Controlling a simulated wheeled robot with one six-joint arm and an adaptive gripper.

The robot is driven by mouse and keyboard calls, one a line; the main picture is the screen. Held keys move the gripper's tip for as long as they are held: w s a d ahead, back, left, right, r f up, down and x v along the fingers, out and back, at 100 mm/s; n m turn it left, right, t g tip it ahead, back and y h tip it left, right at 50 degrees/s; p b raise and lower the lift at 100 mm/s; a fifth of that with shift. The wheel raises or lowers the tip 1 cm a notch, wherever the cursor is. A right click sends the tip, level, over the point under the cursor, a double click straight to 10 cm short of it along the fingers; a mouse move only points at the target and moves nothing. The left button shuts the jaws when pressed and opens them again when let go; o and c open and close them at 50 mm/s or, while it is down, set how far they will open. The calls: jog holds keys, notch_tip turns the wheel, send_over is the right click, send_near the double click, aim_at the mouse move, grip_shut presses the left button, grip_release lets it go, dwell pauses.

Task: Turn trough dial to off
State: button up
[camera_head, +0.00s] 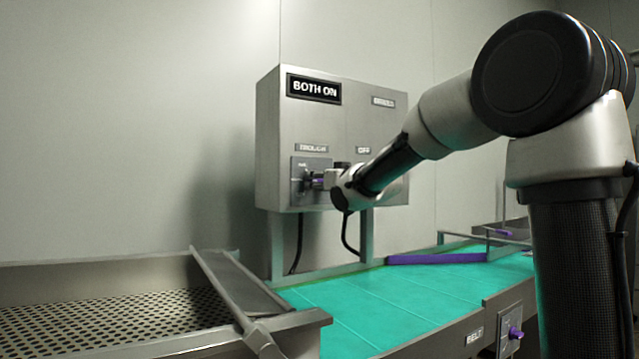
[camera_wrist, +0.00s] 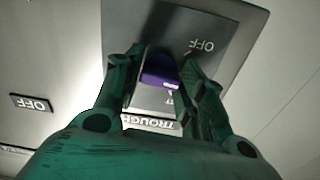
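The trough dial is a purple knob on a dark plate, seen upside down in the wrist view, where the trough dial (camera_wrist: 160,72) sits between my fingers. In the head view the trough dial (camera_head: 317,181) shows as a small purple bit at my fingertips. My gripper (camera_wrist: 162,58) has a finger on each side of the dial, with no clear gap, and appears shut on it. An OFF mark (camera_wrist: 202,46) is on the plate, and a TROUGH label (camera_wrist: 151,124) is beside it. The fingers hide part of the dial, and its exact setting is hard to read.
The grey control box (camera_head: 268,140) bears a BOTH ON sign (camera_head: 314,89). My arm hides its right part. A green belt (camera_head: 375,300) runs below, with a purple bar (camera_head: 437,259) across it. A perforated trough (camera_head: 90,315) lies left. A belt dial (camera_head: 515,332) is at lower right.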

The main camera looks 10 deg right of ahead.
jog(key=c, duration=0.4)
jog(key=shift+n, duration=0.3)
jog(key=n, duration=0.4)
jog(key=shift+n, duration=0.3)
jog(key=n, duration=0.4)
jog(key=shift+n, duration=0.3)
jog(key=shift+o, duration=0.2)
jog(key=o, duration=1)
